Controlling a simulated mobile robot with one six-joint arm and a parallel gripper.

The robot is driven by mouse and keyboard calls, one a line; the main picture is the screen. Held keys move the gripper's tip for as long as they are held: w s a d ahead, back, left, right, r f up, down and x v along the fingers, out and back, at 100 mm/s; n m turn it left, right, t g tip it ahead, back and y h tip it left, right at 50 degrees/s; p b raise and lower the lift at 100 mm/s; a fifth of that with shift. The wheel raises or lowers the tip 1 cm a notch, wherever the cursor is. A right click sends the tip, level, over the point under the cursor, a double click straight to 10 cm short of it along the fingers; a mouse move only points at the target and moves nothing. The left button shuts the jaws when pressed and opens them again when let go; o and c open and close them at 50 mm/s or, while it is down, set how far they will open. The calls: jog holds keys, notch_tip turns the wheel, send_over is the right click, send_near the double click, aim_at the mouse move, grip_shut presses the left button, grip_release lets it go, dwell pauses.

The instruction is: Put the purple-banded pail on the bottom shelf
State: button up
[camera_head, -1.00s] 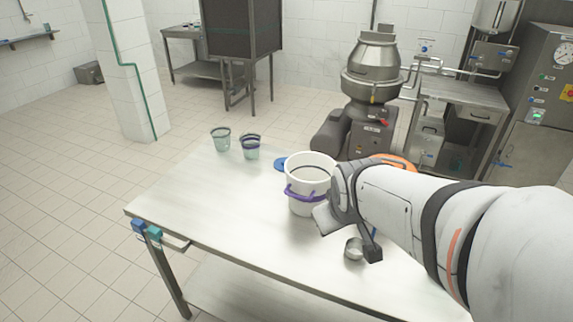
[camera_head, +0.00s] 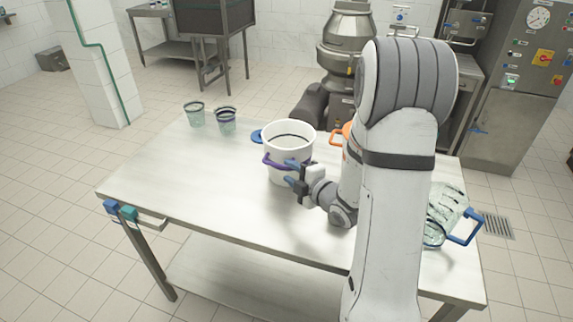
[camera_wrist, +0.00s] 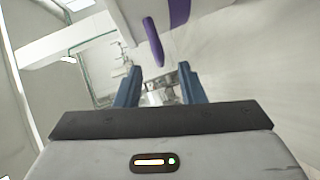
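The purple-banded pail (camera_head: 287,140) is white and stands upright on the metal table, with a purple band (camera_head: 272,160) around its side. My gripper (camera_head: 289,172) is at the pail's front right side, low, pointing left towards it. In the wrist view its two blue fingers (camera_wrist: 160,69) are apart with nothing gripped between them. A purple piece (camera_wrist: 154,42) of the pail's band or handle hangs just beyond and above the fingertips. Whether a finger touches the pail cannot be told. The bottom shelf (camera_head: 235,285) is the table's lower metal sheet; its visible part is bare.
Two glass cups with dark rims (camera_head: 194,114) (camera_head: 226,121) stand at the table's back left. A blue item (camera_head: 257,136) and an orange item (camera_head: 345,135) are behind the pail. The table's front left is clear.

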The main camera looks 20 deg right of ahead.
aim_at(275, 165)
jog(key=shift+n+y, duration=0.5)
jog(key=shift+y, duration=0.1)
jog(key=p+x, duration=0.1)
jog(key=x, duration=0.2)
jog(key=p+x, duration=0.2)
jog(key=x, duration=0.1)
jog(key=shift+w+a, duration=0.1)
jog(key=shift+a, duration=0.35)
jog(key=shift+w+a+f, duration=0.1)
jog(key=shift+w+a, duration=0.05)
jog(key=shift+w, duration=0.3)
jog(key=shift+c, duration=0.6)
grip_shut()
